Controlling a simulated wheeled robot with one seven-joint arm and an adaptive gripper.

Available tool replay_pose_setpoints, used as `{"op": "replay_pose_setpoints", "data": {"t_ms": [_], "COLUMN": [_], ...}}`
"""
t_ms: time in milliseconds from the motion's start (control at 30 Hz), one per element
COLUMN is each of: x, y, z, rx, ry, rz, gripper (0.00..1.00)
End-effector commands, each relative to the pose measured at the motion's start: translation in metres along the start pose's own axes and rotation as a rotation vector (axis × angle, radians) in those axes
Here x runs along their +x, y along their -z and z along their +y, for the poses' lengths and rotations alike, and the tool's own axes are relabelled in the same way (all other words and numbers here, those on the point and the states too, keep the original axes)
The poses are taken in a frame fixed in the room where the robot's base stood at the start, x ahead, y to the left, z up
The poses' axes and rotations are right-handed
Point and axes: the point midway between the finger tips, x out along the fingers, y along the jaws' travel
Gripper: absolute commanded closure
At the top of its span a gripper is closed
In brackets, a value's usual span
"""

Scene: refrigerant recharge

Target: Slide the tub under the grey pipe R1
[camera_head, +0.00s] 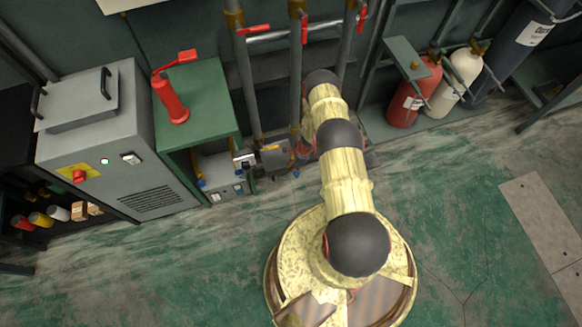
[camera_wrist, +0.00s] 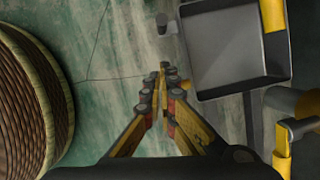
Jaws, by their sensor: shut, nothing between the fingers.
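The tub, a grey square open-topped container (camera_wrist: 236,50), shows in the wrist view at the upper right. It looks empty, and a short dark handle juts from its left side. My gripper (camera_wrist: 163,72) is shut and empty, just left of the tub, with its tips a little below the handle in the picture and a small gap to the tub wall. In the head view my arm hides the gripper and most or all of the tub. Several grey vertical pipes (camera_head: 247,85) stand at the back wall there; no label shows which is R1.
A green stand (camera_head: 205,95) with a red bottle (camera_head: 170,100) and a grey cabinet (camera_head: 110,150) are at left. A pump-like unit (camera_head: 270,157) sits by the pipe feet. Red (camera_head: 413,95) and cream (camera_head: 457,80) cylinders stand at right.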

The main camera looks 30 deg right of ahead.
Motion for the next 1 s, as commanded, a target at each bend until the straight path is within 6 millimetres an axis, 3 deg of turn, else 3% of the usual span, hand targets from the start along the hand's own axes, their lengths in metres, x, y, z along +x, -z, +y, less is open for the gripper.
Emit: {"op": "replay_pose_setpoints", "data": {"t_ms": [33, 267, 400, 533, 1000], "x": [0.016, 0.059, 0.064, 0.069, 0.069], "y": [0.001, 0.001, -0.021, -0.031, -0.036], "z": [0.001, 0.001, 0.0, 0.0, 0.001], "rx": [-0.002, -0.002, -0.005, -0.003, -0.003], "ry": [-0.002, -0.001, -0.001, 0.0, -0.001], "rz": [0.0, 0.001, 0.001, 0.001, 0.001], "gripper": [1.0, 1.0, 1.0, 1.0, 1.0]}}
